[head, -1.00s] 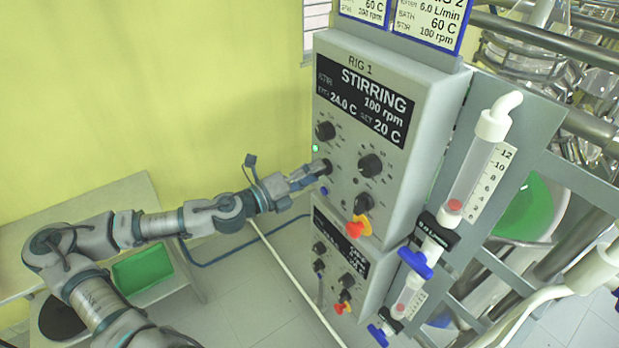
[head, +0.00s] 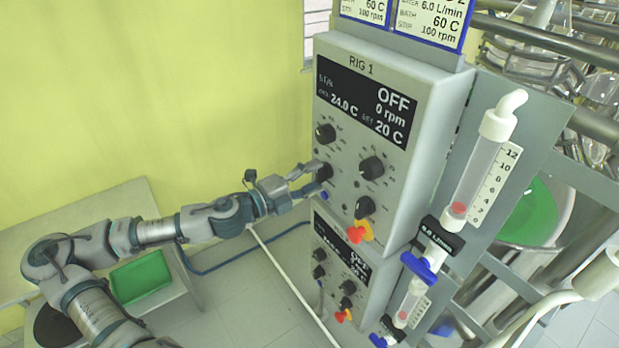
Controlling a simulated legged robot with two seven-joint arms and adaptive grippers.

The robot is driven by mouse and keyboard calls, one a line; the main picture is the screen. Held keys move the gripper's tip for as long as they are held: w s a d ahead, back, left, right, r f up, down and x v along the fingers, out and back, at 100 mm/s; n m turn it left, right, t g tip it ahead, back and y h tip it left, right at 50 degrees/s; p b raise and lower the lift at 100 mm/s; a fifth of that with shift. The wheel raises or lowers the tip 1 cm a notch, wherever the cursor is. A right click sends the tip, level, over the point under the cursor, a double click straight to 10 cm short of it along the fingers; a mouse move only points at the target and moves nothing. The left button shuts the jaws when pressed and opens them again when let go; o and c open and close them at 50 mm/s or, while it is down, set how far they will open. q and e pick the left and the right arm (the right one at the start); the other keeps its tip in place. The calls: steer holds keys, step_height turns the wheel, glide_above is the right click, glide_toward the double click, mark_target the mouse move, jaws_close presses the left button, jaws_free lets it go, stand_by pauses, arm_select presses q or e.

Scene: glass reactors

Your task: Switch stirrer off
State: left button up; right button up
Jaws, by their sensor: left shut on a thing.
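The RIG 1 control box (head: 385,215) faces me with several black knobs. Its display (head: 362,98) reads OFF, 0 rpm, 24.0 C and a set value of 20 C. My left gripper (head: 317,179) is at the box's left edge, its fingers around the lower left black knob (head: 324,172), shut on it. The fingers partly hide the knob, so its pointer cannot be read. My right gripper is not in view.
A red and yellow knob (head: 359,232) sits low on the box. A second control box (head: 338,262) is below. A flow meter tube (head: 472,180) with a blue valve (head: 418,267) stands at right. A green tray (head: 141,275) lies on the side table.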

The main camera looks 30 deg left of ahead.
arm_select(q)
steer(key=shift+f, duration=0.15)
steer(key=o, duration=0.9)
steer(key=shift+o, duration=1.3)
steer(key=shift+w, duration=0.35)
steer(key=shift+s, duration=0.15)
steer(key=shift+s+a, duration=0.15)
steer(key=shift+s, duration=0.25)
steer(key=v, duration=0.6)
